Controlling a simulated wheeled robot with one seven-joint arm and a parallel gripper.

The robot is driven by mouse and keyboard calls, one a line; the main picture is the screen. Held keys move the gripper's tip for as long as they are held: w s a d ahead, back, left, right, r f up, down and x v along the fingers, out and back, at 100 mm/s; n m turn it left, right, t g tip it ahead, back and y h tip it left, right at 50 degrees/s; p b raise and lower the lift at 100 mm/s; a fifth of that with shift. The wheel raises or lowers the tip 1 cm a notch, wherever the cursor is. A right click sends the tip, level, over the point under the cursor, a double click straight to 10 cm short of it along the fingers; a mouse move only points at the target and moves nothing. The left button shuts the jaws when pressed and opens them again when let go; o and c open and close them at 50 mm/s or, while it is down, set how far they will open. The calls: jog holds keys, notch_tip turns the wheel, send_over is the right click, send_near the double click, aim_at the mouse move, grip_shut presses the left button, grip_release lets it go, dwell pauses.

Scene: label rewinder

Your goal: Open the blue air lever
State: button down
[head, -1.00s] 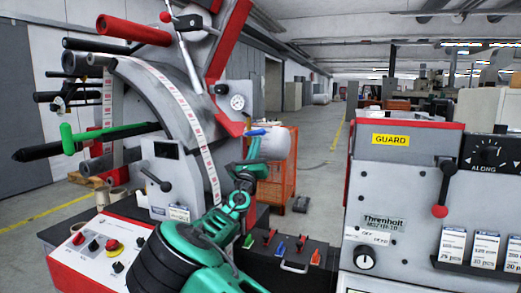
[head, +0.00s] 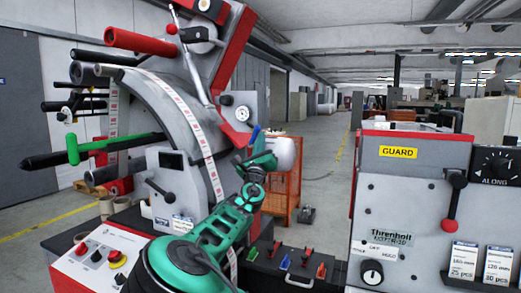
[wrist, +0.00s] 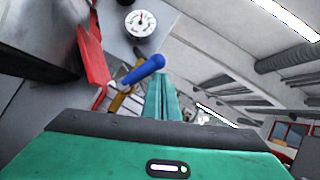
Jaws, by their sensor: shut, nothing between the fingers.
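The blue air lever (head: 254,136) is on the label rewinder, below and right of the round gauge. In the head view its handle stands steeply, tilted a little to the right. In the wrist view the blue lever (wrist: 143,71) slants up to the right, just left of the finger tips. My gripper (head: 262,148) is beside the lever on its right, with its fingers (wrist: 163,78) shut and empty. I cannot tell whether the fingers touch the handle. The lever's pivot is partly hidden.
The white pressure gauge (head: 242,113) and the red frame edge (wrist: 93,60) are close by. A white cylinder (head: 285,153) is right behind my gripper. The Threnholt panel (head: 400,210) is at the right.

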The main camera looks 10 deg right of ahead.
jog(key=shift+w+a+r, duration=0.2)
jog(key=shift+a+r, duration=0.15)
jog(key=shift+r, duration=0.2)
jog(key=shift+w+a+r, duration=0.2)
jog(key=shift+a+r, duration=0.15)
jog(key=shift+r, duration=0.15)
dwell(0.4)
jog(key=s+d, duration=0.3)
jog(key=s, duration=0.9)
jog(key=shift+s+f, duration=0.25)
jog(key=shift+d, duration=0.15)
